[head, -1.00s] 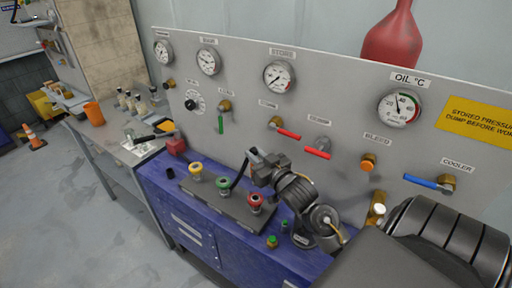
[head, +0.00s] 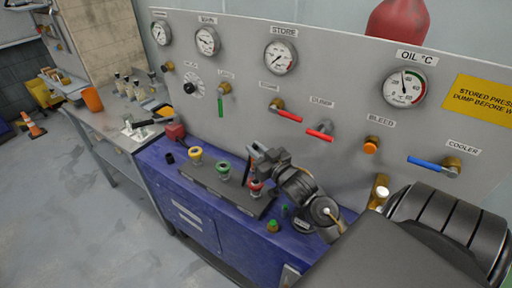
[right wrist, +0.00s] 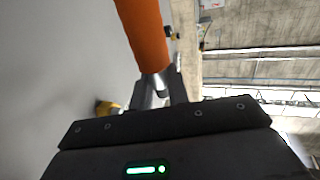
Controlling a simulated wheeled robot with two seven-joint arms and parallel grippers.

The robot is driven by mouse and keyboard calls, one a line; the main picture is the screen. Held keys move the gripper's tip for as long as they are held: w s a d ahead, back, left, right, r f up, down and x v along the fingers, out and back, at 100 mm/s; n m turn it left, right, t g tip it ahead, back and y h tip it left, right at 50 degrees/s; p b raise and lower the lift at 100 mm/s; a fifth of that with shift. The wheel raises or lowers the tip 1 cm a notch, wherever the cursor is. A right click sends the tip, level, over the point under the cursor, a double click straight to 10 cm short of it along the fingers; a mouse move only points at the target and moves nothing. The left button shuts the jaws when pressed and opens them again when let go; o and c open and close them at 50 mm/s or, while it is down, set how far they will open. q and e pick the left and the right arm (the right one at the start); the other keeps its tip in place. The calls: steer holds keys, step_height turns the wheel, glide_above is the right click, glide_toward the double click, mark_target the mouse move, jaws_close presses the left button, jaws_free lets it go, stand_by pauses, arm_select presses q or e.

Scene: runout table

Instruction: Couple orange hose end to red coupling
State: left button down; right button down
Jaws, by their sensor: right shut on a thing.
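The red coupling (head: 255,187) is the right-hand one of three on a dark plate on the blue bench. In the head view the hose is mostly hidden by the gripper. Whether the hose end touches the coupling cannot be told. My left gripper is not in view.
A green coupling (head: 224,172) and a yellow coupling (head: 195,157) stand left of the red one. A grey gauge panel (head: 340,125) with red-handled valves rises close behind.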

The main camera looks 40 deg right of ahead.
steer(key=shift+f, duration=0.45)
steer(key=shift+p, duration=0.75)
stand_by(1.6)
steer(key=shift+s+f+b, duration=0.1)
steer(key=shift+f+b, duration=1.4)
steer(key=shift+f, duration=1)
steer(key=c, duration=1.3)
jaws_free()
